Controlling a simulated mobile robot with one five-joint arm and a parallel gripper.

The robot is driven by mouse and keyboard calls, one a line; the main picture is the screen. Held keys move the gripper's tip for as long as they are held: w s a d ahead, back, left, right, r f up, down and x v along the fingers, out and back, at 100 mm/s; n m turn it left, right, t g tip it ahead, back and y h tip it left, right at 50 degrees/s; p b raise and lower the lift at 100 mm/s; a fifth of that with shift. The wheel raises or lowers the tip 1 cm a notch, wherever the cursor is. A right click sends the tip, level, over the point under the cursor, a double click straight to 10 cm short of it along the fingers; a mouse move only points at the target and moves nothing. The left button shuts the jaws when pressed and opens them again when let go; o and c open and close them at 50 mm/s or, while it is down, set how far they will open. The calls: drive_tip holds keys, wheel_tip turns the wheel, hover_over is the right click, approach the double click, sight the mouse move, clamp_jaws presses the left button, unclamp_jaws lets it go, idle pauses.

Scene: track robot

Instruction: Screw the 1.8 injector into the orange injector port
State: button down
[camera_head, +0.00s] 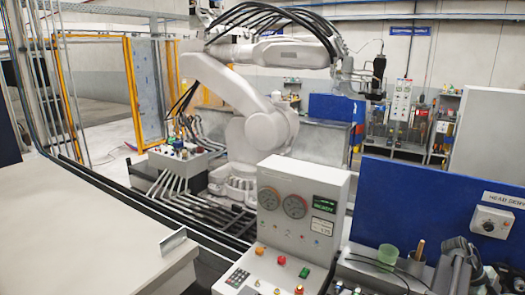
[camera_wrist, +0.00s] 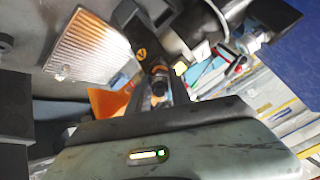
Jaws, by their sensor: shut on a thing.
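In the wrist view, the grey body of my gripper (camera_wrist: 160,90) fills the lower part, with a small lit strip on it. My gripper is shut on a dark, roughly cylindrical piece with an orange mark, which looks like the injector (camera_wrist: 155,68); no 1.8 label is readable. An orange surface (camera_wrist: 108,102) shows just left of the held piece, partly hidden behind my gripper. It may be the orange injector port, but I cannot tell, nor whether the two touch. In the head view, neither injector nor port can be made out clearly.
In the head view, a gauge console (camera_head: 302,215) stands front centre. A pale bench (camera_head: 80,215) is at left. A blue panel (camera_head: 440,205) and a green cup (camera_head: 388,255) are at right. A large white robot arm (camera_head: 240,100) stands behind. The wrist view shows a ribbed metal panel (camera_wrist: 88,45).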

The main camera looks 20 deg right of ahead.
drive_tip(key=m, duration=1.2)
drive_tip(key=c, duration=1.1)
unclamp_jaws()
